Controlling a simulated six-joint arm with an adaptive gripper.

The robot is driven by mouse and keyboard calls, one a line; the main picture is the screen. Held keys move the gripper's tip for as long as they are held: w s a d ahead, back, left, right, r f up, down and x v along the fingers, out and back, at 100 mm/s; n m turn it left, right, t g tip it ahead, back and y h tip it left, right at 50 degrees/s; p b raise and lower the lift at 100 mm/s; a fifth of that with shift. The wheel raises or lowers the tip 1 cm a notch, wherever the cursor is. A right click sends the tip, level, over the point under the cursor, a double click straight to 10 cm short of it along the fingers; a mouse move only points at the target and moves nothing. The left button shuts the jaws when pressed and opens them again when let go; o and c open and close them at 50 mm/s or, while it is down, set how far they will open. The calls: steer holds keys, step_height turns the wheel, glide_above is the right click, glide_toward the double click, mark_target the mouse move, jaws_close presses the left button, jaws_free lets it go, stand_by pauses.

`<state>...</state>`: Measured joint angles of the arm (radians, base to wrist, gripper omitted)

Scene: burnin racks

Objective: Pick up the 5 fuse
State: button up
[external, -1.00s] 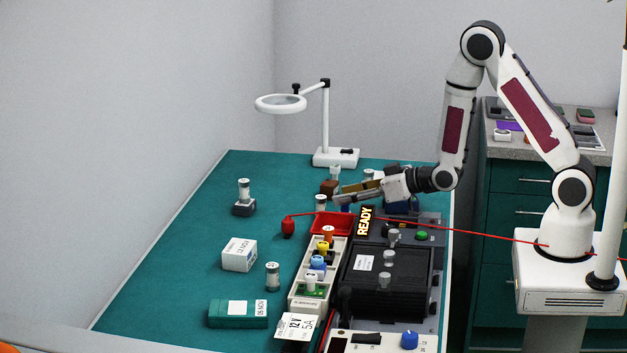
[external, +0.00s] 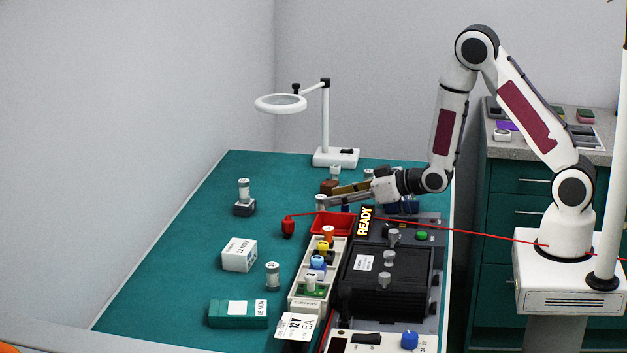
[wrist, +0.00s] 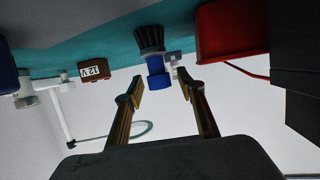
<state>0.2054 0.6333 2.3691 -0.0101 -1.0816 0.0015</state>
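Several pale cylindrical fuses are in the external view: one on a dark stand (external: 244,190), one standing on the mat (external: 272,276), and one just left of my fingertips (external: 320,202). I cannot read a 5 on any of them. A card reading 12 V 5A (external: 294,326) lies at the front. My gripper (external: 330,197) is low over the table's far part, behind the red tray (external: 333,223). In the wrist view my gripper (wrist: 160,88) is open and empty. A blue cylinder with a black ribbed end (wrist: 157,72) shows beyond and between the fingertips, apart from them.
A brown 12 V block (wrist: 93,71) is near the fingers. The magnifier lamp (external: 335,157) stands behind. A pale rack (external: 297,297) with coloured pieces and a black unit with a READY sign (external: 364,221) stand in front. A red cable crosses nearby. The mat's left side has free room.

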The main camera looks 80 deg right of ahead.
mark_target(321, 196)
steer(key=shift+w, duration=0.1)
steer(key=shift+x, duration=2.5)
jaws_close()
